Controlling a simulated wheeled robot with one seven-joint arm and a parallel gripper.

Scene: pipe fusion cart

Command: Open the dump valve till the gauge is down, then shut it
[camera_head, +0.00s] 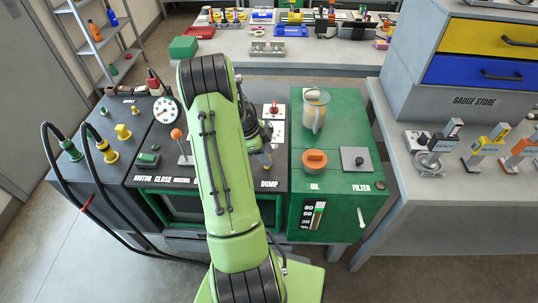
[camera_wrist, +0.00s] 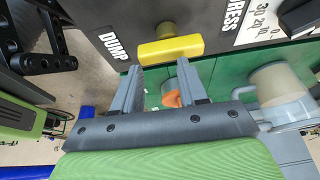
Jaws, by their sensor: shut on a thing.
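The dump valve's yellow bar handle (camera_wrist: 170,48) sits on the dark panel by the DUMP label in the wrist view. It lies crosswise there, at the tips of my gripper's two grey fingers (camera_wrist: 160,72). My gripper is shut on this handle; the exact contact at the fingertips is hard to see. In the head view my green arm hides most of the gripper and much of the panel around the valve. The round white gauge (camera_head: 166,109) stands at the back left of the panel; its needle is too small to read surely.
An orange-knobbed lever (camera_head: 177,135) stands left of my arm. The green oil unit (camera_head: 345,205) with a clear jug (camera_head: 315,108) is close on the right. Black hoses (camera_head: 60,195) loop at the left. A grey bench (camera_head: 450,190) with several small tools stands farther right.

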